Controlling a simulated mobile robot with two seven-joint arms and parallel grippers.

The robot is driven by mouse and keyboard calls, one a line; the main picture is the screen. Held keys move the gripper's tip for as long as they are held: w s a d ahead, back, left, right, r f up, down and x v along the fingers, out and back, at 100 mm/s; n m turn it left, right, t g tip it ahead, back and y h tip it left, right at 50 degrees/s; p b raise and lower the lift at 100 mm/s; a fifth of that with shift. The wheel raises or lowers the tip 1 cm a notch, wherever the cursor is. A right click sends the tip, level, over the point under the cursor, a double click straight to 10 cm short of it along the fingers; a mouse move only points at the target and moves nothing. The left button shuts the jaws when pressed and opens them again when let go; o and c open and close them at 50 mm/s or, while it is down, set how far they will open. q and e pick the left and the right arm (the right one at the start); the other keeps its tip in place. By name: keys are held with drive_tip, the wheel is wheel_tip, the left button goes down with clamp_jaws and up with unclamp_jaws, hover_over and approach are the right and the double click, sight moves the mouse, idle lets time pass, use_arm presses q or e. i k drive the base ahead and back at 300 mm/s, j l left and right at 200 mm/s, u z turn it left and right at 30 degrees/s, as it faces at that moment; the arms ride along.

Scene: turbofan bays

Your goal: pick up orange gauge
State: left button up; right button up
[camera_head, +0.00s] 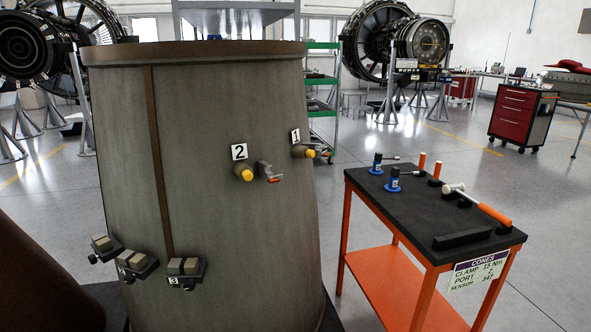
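Several orange items are on the black top of the orange-framed cart (385,190). Two small upright orange pieces (422,160) and (437,169) stand near its back edge. A tool with a long orange handle (495,214) and a pale metal head (453,188) lies toward the right edge. I cannot tell for sure which of these is the orange gauge. Neither of my grippers is in view.
Two blue pieces (392,181) and a black bar (462,239) share the cart top. A sign (478,271) hangs on its side. A large grey cone (215,130) with numbered fittings stands left. Open floor (420,150) lies behind the cart.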

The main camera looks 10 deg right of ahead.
sight(421, 164)
drive_tip(key=i+l+z, duration=0.2)
drive_tip(key=l+z, duration=0.2)
drive_tip(key=i+l+z, duration=0.2)
drive_tip(key=z, duration=0.15)
drive_tip(key=i+l+z, duration=0.15)
drive_tip(key=z, duration=0.25)
drive_tip(key=i+l+z, duration=0.45)
drive_tip(key=z, duration=0.3)
drive_tip(key=i+l+z, duration=0.2)
drive_tip(key=i+z, duration=0.7)
drive_tip(key=i+l, duration=0.15)
drive_tip(key=i, duration=1.25)
drive_tip(key=i+u, duration=1)
drive_tip(key=i+j+u, duration=0.1)
drive_tip(key=u, duration=0.35)
drive_tip(key=i+u, duration=0.25)
drive_tip(key=u, duration=0.2)
drive_tip(key=i+u, duration=0.15)
drive_tip(key=u, duration=0.3)
drive_tip(key=i+u, duration=0.25)
drive_tip(key=u, duration=0.2)
drive_tip(key=i+u, duration=0.3)
drive_tip(key=u, duration=0.15)
drive_tip(key=i+l+u, duration=0.1)
drive_tip(key=i+u, duration=0.15)
drive_tip(key=u, duration=0.2)
drive_tip(key=i+l+u, duration=0.2)
drive_tip(key=u, duration=0.2)
drive_tip(key=i+l+u, duration=0.25)
drive_tip(key=u, duration=0.2)
